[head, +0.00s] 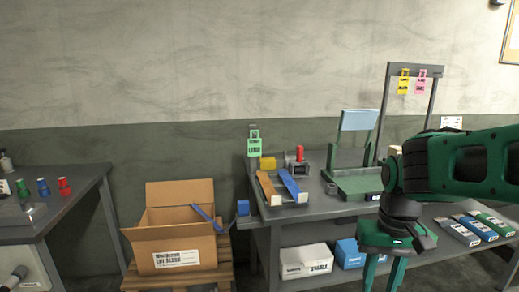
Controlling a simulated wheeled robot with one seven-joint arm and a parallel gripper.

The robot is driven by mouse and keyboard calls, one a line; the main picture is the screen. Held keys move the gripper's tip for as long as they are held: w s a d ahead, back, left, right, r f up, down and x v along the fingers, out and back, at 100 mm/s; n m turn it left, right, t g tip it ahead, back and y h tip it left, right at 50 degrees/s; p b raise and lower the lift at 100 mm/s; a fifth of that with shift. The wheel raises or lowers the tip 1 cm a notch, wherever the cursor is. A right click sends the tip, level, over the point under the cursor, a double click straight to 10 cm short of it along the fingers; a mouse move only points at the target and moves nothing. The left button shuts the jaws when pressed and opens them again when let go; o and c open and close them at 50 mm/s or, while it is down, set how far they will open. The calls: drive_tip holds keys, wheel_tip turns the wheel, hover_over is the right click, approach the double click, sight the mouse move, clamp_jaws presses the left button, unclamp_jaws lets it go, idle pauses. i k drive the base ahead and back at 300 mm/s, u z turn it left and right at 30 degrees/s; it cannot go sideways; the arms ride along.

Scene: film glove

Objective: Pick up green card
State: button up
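The green card (254,148) with dark print is upright at the back left corner of the middle table (318,205). A dark clip or loop shows at its top. What holds it up is not clear. My gripper (383,275) points down at the lower right, in front of the table and well to the right of the card. Its two green fingers stand apart with nothing seen between them. The fingertips run off the bottom edge of the view.
Near the card are a yellow block (268,163), a tray with orange and blue strips (283,187) and a red cylinder (299,153). A green stand (356,183) is right of them. Yellow (403,84) and pink (421,84) cards hang from a frame. An open cardboard box (175,246) is left.

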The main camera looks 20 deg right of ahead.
sight(254, 145)
drive_tip(key=z, duration=0.1)
drive_tip(key=i, duration=1)
drive_tip(key=u, duration=0.1)
